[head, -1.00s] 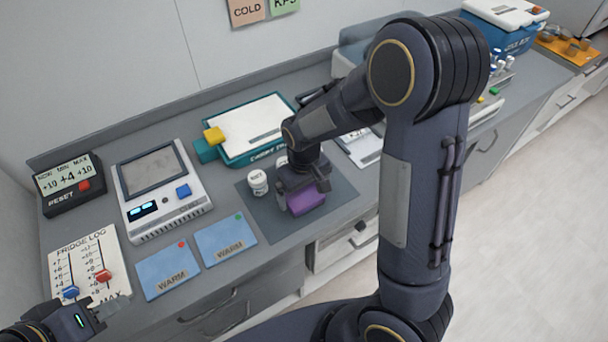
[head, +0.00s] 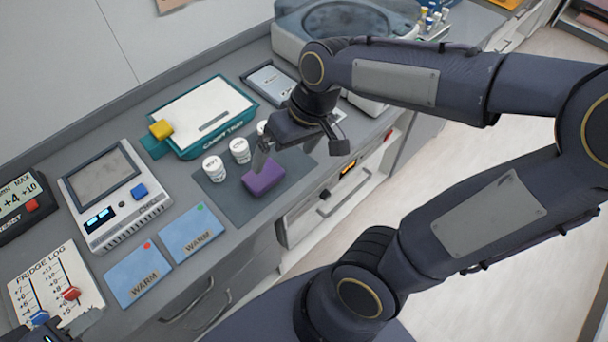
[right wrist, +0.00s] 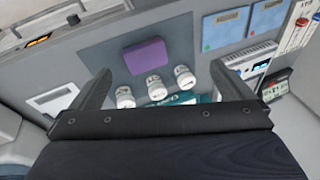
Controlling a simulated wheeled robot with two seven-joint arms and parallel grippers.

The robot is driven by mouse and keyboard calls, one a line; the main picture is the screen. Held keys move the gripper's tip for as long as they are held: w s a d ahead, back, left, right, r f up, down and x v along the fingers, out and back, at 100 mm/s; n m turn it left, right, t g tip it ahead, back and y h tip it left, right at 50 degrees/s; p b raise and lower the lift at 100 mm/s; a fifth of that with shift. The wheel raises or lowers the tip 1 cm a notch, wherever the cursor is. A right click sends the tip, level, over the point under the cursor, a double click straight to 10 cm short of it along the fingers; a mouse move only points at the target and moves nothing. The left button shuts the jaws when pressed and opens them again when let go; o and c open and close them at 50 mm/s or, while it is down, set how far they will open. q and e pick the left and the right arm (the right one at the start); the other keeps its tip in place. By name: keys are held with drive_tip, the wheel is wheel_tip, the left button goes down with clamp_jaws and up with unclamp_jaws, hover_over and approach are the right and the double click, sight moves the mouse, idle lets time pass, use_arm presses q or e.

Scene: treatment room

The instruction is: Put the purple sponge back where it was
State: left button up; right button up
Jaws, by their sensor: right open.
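The purple sponge (head: 263,179) lies on the dark grey mat (head: 222,205), near its front edge; it also shows in the right wrist view (right wrist: 146,56). Several white vials stand on the mat behind it, including one at the left (head: 214,169) and one beside it (head: 240,151). My right gripper (head: 300,158) is open and empty, above the mat's right part and apart from the sponge. In the right wrist view the sponge lies beyond the open fingers (right wrist: 160,95). My left gripper (head: 55,335) only just enters the head view at the bottom left; its jaws cannot be made out.
A teal carry tray (head: 205,118) with a yellow block (head: 161,129) stands behind the mat. Two blue WARM cards (head: 191,234), a white device (head: 115,195) and a fridge log board (head: 55,285) are at the left. A drawer (head: 340,190) is below the counter's front edge.

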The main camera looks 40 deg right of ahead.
drive_tip(key=s+a+m+t, duration=0.1)
drive_tip(key=s+t, duration=0.2)
drive_tip(key=s, duration=0.6)
drive_tip(key=shift+a+r+m+y, duration=0.15)
drive_tip(key=shift+r+m+y, duration=0.05)
drive_tip(key=shift+m+y, duration=0.1)
